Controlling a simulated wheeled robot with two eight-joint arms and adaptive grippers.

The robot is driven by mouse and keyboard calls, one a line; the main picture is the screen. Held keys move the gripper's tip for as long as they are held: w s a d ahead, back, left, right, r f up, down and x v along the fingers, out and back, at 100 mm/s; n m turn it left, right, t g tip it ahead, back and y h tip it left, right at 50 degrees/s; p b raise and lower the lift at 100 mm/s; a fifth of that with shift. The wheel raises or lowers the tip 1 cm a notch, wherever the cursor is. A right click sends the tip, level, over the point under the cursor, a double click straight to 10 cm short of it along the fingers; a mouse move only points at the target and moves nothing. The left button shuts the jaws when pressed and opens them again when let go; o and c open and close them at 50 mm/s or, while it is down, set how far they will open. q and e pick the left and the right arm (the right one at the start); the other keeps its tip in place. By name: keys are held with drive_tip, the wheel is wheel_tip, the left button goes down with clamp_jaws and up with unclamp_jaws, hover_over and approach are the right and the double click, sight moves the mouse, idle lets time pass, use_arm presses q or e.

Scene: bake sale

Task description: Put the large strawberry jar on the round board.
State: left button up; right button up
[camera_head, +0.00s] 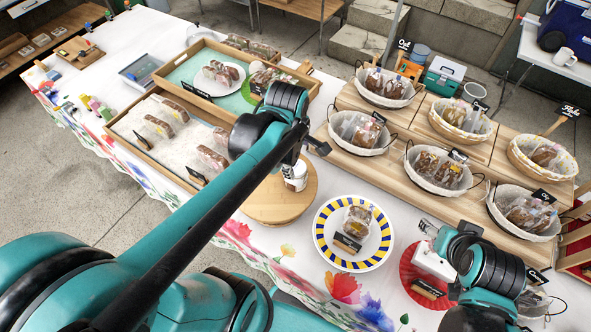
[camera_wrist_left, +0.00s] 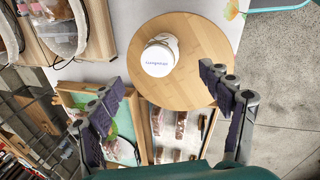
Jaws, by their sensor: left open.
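A jar with a white lid (camera_head: 296,170) stands upright on the round wooden board (camera_head: 262,209), near its far edge. In the left wrist view the lid (camera_wrist_left: 157,61) carries blue lettering, seen upside down and too small to read surely. The round board (camera_wrist_left: 200,38) shows almost whole there. My left gripper (camera_head: 318,147) is open and empty, its fingers (camera_wrist_left: 158,80) spread apart above the jar and board, not touching the jar. My left arm partly covers the board in the head view. My right gripper (camera_head: 428,229) is at the right, above the red mat; its fingers are too small to read.
A blue-and-yellow striped plate (camera_head: 324,240) with a wrapped cake is right of the board. Wooden trays (camera_head: 160,83) with wrapped cakes are beyond it at left. Several baskets (camera_head: 433,186) stand on a tiered rack at right. A white box (camera_head: 433,262) is near my right gripper.

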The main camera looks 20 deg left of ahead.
use_arm(q)
drive_tip(key=s+d+r+m+t, duration=0.2)
drive_tip(key=s+m+t, duration=0.2)
drive_tip(key=m, duration=1.4)
drive_tip(key=shift+s+d+m+t, duration=0.15)
drive_tip(key=shift+s+m+t, duration=0.15)
drive_tip(key=shift+s, duration=0.75)
drive_tip(key=shift+f+b, duration=2.2)
drive_tip(key=shift+b, duration=0.05)
